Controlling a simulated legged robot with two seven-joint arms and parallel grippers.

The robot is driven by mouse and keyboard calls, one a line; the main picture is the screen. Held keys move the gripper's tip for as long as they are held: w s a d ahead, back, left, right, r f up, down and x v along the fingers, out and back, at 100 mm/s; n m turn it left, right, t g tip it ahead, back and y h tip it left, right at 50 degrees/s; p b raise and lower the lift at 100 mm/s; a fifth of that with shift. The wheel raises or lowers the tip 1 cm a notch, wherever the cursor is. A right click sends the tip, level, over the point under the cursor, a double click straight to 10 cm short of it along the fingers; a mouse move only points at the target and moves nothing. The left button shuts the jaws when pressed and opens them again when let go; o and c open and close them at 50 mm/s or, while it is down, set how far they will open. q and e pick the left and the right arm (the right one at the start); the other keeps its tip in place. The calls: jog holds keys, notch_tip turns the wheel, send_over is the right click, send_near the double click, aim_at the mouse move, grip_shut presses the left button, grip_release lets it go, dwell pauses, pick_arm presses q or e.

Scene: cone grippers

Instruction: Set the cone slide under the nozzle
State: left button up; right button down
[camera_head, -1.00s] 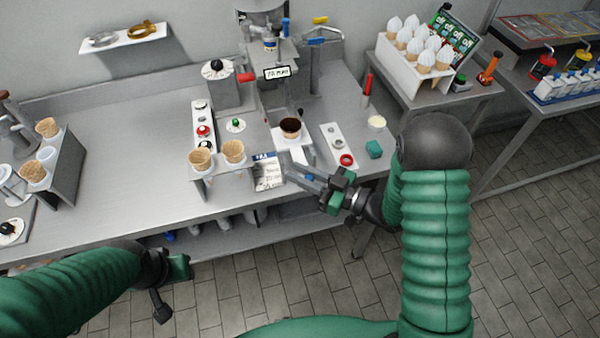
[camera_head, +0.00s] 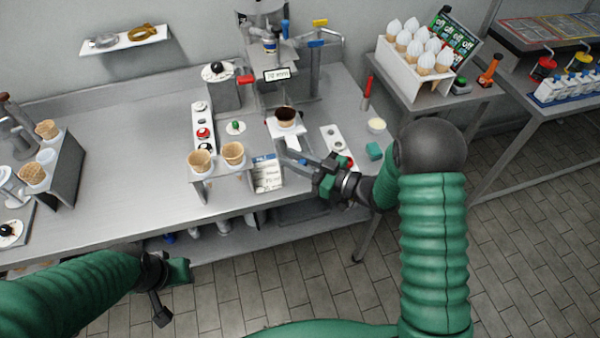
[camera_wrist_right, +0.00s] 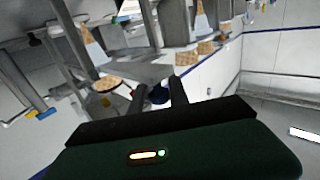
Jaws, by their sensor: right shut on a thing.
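The cone slide (camera_head: 292,141) is a pale plate carrying a cone with a dark-lined mouth (camera_head: 286,117). It sits in front of the dispensing machine (camera_head: 265,55), below its small sign (camera_head: 277,75). The nozzle itself is hard to make out in the head view. My right gripper (camera_head: 291,155) is at the front of the slide, shut on its handle. In the right wrist view a dark blue knob (camera_wrist_right: 158,95) sits between the fingers. My left gripper (camera_head: 170,275) hangs empty in front of the counter; its jaws are unclear.
A stand with two empty cones (camera_head: 220,172) and a printed card (camera_head: 267,174) stand left of my right gripper. A white topping strip (camera_head: 334,138), a teal block (camera_head: 374,151) and a small cup (camera_head: 377,125) are to its right. A rack of filled cones (camera_head: 410,67) stands behind.

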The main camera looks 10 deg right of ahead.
jog(key=shift+w+a, duration=0.25)
jog(key=shift+w, duration=1)
jog(key=c, duration=1.4)
grip_release()
jog(key=shift+o, duration=0.6)
jog(key=shift+a, duration=0.15)
jog(key=b+v, duration=0.1)
jog(key=v, duration=1.6)
jog(key=shift+b, duration=0.35)
